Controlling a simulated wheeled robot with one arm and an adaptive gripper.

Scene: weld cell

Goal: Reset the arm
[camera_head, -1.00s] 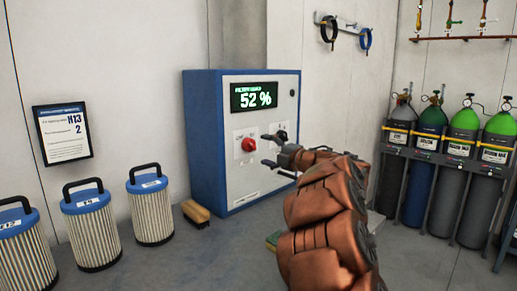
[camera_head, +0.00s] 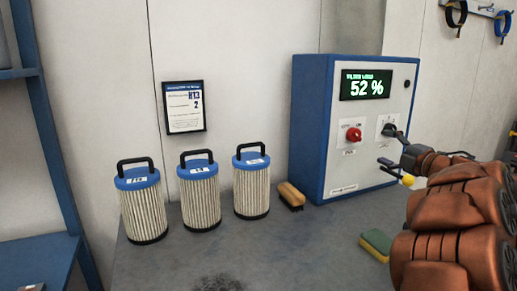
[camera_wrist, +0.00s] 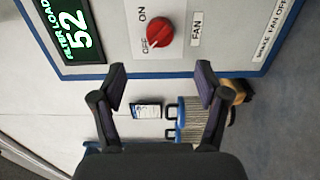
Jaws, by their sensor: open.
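My brown arm reaches in from the right in the head view. My gripper (camera_head: 386,148) is in front of the right part of the control cabinet (camera_head: 307,130). In the wrist view my gripper (camera_wrist: 160,76) has its two dark fingers spread apart with nothing between them. The red knob also shows in the head view (camera_head: 354,134), left of my gripper. The green display (camera_head: 366,85) reads 52 %. Whether a finger touches the cabinet is unclear.
Three pleated filters with blue caps (camera_head: 140,205) stand left of the cabinet. A brush (camera_head: 291,195) lies by its base. A green-topped sponge (camera_head: 376,243) lies beside my arm. A sign (camera_head: 184,107) hangs on the wall. A blue shelf (camera_head: 50,130) is at far left.

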